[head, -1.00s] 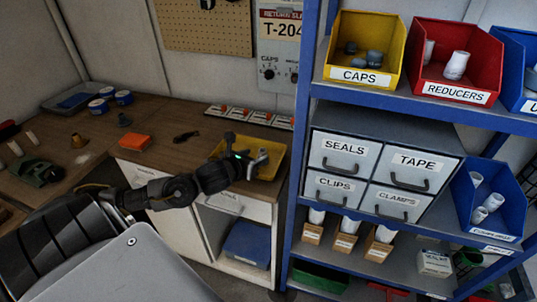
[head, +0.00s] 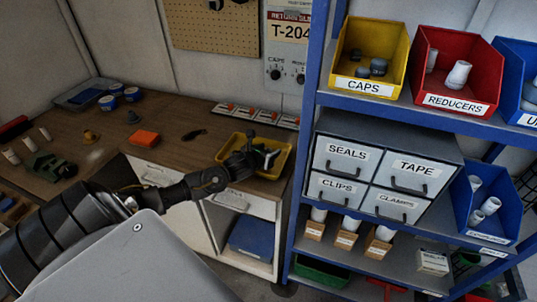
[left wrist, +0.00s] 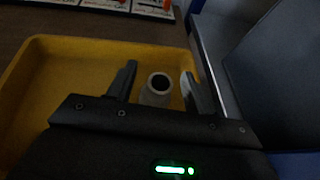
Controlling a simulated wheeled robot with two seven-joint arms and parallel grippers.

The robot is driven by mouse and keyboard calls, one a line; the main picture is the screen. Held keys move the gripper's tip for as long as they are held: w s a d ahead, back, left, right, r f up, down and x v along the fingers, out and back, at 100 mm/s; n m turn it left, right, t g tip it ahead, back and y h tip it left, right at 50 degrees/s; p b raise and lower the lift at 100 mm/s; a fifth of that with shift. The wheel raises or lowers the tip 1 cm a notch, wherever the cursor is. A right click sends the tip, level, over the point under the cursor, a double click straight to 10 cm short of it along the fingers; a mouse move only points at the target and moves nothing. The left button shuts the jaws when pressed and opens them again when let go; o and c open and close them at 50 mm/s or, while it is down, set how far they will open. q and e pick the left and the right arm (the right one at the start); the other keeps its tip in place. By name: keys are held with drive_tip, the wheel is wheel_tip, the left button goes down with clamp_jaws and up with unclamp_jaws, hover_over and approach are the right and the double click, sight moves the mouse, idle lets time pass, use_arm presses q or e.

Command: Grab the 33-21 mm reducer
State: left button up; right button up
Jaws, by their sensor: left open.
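A pale tubular fitting with a dark round opening, which looks like a reducer (left wrist: 157,92), stands between the fingers of my left gripper (left wrist: 158,84) in the left wrist view. The fingers are open, one on each side of it; I cannot tell whether they touch it. It is over or in a yellow tray (left wrist: 22,75) on the bench. In the head view my left gripper (head: 264,157) is over this yellow tray (head: 280,168), and largely hides the fitting. Its size cannot be read. My right gripper is out of view.
A blue shelf rack (head: 305,150) stands just right of the tray. It holds a red REDUCERS bin (head: 454,100) with pale fittings and a yellow CAPS bin (head: 364,88). An orange block (head: 145,138) lies on the bench; a red-buttoned strip (head: 255,114) runs behind the tray.

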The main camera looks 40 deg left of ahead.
use_arm(q)
drive_tip(key=shift+w+f, duration=0.1)
drive_tip(key=shift+w, duration=0.1)
drive_tip(key=c, duration=1)
drive_tip(key=shift+c, duration=0.2)
